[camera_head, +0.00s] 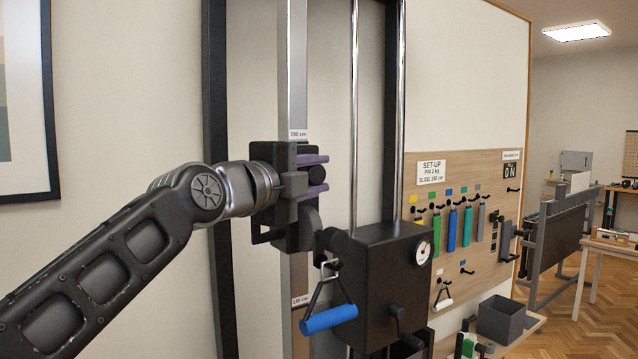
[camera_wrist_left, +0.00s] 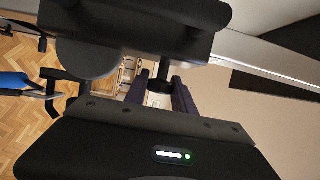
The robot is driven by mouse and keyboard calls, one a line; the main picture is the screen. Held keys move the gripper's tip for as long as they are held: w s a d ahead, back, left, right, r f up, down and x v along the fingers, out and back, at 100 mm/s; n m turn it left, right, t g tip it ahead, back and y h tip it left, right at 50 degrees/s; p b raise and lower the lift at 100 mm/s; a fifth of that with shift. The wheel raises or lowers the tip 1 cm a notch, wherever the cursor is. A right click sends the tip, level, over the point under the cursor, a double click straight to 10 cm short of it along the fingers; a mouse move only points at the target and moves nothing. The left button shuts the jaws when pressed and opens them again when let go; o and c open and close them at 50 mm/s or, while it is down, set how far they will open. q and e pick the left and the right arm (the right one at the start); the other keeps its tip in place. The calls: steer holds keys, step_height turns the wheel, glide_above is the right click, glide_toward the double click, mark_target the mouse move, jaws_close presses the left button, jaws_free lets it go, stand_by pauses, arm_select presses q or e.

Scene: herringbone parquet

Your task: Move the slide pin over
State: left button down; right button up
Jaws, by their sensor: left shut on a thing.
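The slide pin (camera_head: 317,174) has a dark round knob. My left gripper (camera_head: 313,174) has its two purple fingers shut on it, one above and one below. In the left wrist view the pin (camera_wrist_left: 160,85) shows between the fingers. The dark slide carriage (camera_wrist_left: 140,25) with its rounded part sits on the upright grey rail (camera_head: 292,70), partly hidden by my gripper. The "150 cm" label (camera_head: 298,134) is just above the gripper, and the "120 cm" label (camera_head: 299,301) is well below. My right gripper is not in view.
A blue handle (camera_head: 328,319) hangs below the carriage. A black box with a gauge (camera_head: 422,252) stands close to its right. A pegboard (camera_head: 480,170) holds coloured handles and a set-up sign (camera_head: 431,172) reading "SLIDE 150 cm". A grey bin (camera_head: 505,318) is lower right.

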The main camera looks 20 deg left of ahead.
arm_select(q)
steer(key=c, duration=1.2)
jaws_free()
steer(key=shift+w+a+f, duration=0.1)
steer(key=shift+w+a, duration=0.05)
steer(key=shift+a, duration=0.15)
steer(key=shift+o, duration=0.8)
steer(key=shift+d, duration=0.1)
steer(key=shift+s, duration=0.4)
steer(key=s+a+b, duration=0.1)
steer(key=s+b, duration=0.2)
steer(key=s, duration=0.4)
